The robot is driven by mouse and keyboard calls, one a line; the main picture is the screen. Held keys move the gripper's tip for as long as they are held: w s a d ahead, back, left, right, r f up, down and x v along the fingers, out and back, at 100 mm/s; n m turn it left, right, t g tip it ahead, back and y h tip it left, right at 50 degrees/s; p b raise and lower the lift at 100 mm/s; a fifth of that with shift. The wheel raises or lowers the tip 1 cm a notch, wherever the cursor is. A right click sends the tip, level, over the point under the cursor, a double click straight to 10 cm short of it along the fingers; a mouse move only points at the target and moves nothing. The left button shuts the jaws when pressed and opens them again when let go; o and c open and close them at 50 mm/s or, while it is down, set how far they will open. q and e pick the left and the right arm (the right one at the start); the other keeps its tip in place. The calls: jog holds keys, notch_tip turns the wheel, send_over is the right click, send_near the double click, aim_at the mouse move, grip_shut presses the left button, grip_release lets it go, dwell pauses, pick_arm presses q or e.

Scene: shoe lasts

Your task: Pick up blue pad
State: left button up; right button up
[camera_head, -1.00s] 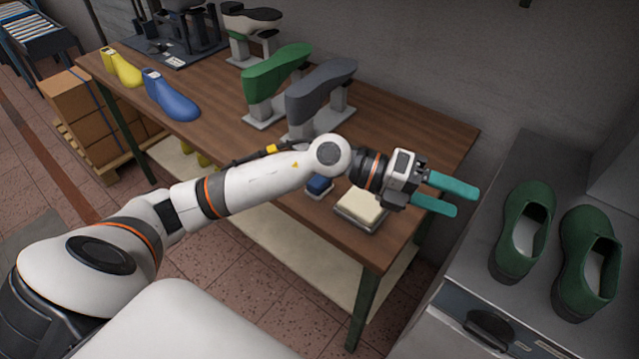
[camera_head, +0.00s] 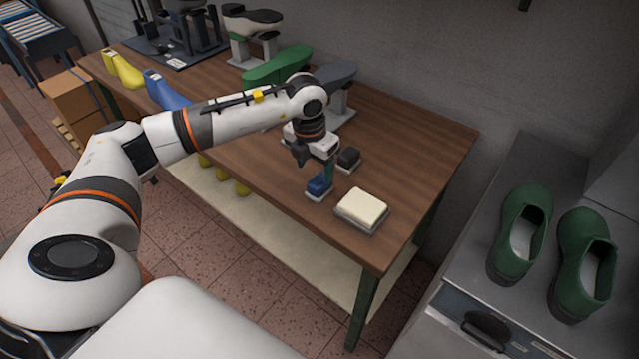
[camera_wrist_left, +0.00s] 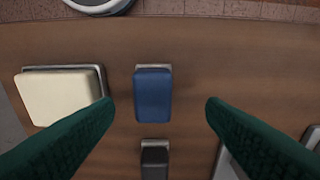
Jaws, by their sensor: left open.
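The blue pad (camera_head: 319,183) sits on a small light base near the front edge of the wooden table. In the left wrist view the blue pad (camera_wrist_left: 153,95) lies between my two green fingers, lower down and apart from them. My left gripper (camera_head: 328,172) points down over the table, just above the pad. It is open and empty, and its fingertips (camera_wrist_left: 160,106) are wide apart on either side of the pad. The arm partly hides the gripper in the head view. My right gripper is not in view.
A cream pad on a grey tray (camera_head: 361,209) lies right of the blue pad, and a black pad (camera_head: 348,158) lies behind it. Shoe lasts on stands (camera_head: 335,78) rise behind my arm. Green shoes (camera_head: 520,232) stand on a grey cabinet at the right.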

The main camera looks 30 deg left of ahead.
aim_at(319, 180)
pick_arm(q)
jog(key=f, duration=0.1)
jog(key=f+p, duration=0.1)
jog(key=f, duration=0.2)
jog(key=shift+w+d+f+p, duration=0.3)
jog(key=shift+w+d+f, duration=0.05)
jog(key=shift+w+d, duration=0.05)
jog(key=shift+f, duration=0.45)
